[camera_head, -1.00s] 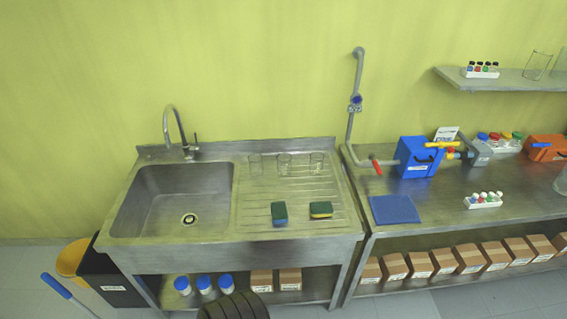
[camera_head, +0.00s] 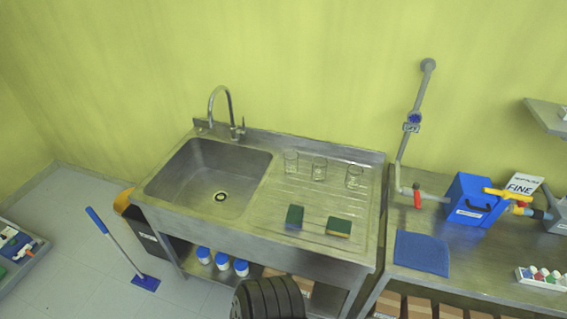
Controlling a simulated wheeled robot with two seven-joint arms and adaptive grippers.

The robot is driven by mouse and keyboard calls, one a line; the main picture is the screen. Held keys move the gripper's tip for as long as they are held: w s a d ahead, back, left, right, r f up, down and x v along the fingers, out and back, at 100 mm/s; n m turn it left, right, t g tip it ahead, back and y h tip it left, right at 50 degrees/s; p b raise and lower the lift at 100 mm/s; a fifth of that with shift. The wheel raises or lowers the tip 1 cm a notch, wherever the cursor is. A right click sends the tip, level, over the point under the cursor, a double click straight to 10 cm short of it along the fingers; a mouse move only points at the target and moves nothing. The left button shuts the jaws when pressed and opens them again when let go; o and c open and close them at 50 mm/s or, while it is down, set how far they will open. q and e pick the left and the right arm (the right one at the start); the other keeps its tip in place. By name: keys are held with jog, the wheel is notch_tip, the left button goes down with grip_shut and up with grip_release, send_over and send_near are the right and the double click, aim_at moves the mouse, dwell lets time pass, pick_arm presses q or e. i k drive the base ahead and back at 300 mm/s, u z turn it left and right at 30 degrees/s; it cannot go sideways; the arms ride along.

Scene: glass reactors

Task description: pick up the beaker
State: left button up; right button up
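Three clear glass beakers stand upright in a row at the back of the ribbed drainboard (camera_head: 270,208), right of the sink basin. They are the left beaker (camera_head: 291,162), the middle beaker (camera_head: 319,169) and the right beaker (camera_head: 354,177). They stand apart from each other and look empty. Which one the task means cannot be told. Neither of my grippers is in view.
A faucet (camera_head: 222,108) rises behind the basin (camera_head: 205,180). At right, a bench holds a blue mat (camera_head: 422,253) and a blue box (camera_head: 470,203). A mop (camera_head: 146,282) stands on the open floor at left.

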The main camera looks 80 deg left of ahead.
aim_at(292, 158)
jog(key=u, duration=0.85)
jog(key=i, duration=0.8)
jog(key=u, duration=0.95)
